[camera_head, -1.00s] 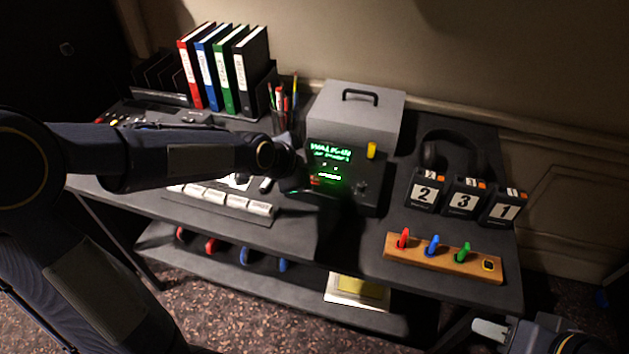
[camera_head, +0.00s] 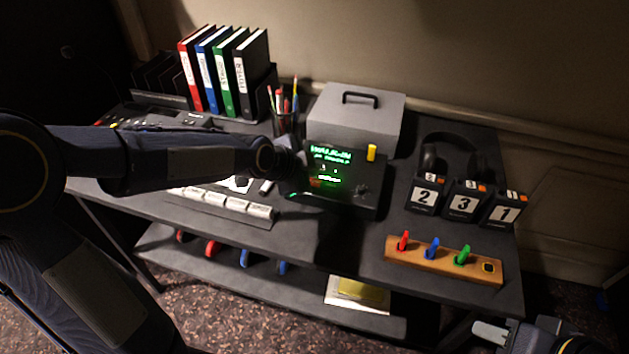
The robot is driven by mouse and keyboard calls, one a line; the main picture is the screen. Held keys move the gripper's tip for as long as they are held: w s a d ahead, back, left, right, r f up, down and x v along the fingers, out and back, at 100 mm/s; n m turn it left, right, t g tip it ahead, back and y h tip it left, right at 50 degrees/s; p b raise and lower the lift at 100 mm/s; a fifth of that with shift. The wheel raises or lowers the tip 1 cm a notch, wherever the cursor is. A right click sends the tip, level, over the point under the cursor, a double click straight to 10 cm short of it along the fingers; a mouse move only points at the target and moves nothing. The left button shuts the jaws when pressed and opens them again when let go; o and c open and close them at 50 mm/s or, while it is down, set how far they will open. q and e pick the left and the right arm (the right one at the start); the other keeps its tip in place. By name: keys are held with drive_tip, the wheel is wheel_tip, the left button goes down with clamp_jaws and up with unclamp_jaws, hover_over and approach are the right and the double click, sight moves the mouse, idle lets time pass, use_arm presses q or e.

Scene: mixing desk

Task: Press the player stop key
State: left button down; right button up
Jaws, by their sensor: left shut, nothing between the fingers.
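The player (camera_head: 340,195) is a dark box with a green lit screen (camera_head: 330,154) on its front, in the middle of the desk. Small lit marks and a red-orange one (camera_head: 316,183) show below the screen; I cannot read which key is stop.
A row of white keys (camera_head: 228,203) lies left of the player. A grey case (camera_head: 355,115) stands behind it. Binders (camera_head: 225,75) and a pen cup (camera_head: 284,122) stand at the back. Numbered packs (camera_head: 463,202), headphones (camera_head: 465,150) and a wooden block (camera_head: 440,262) are right.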

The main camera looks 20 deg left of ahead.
use_arm(q)
drive_tip(key=shift+f, duration=0.1)
idle(0.7)
drive_tip(key=shift+f+b, duration=0.35)
drive_tip(key=shift+b, duration=0.25)
drive_tip(key=shift+f+b, duration=0.35)
drive_tip(key=shift+b, duration=0.05)
idle(0.5)
drive_tip(key=shift+r, duration=0.1)
drive_tip(key=shift+r+p, duration=0.4)
drive_tip(key=shift+r, duration=0.3)
wheel_tip(320, 180, up, 5)
drive_tip(key=p, duration=0.3)
idle(0.4)
idle(0.6)
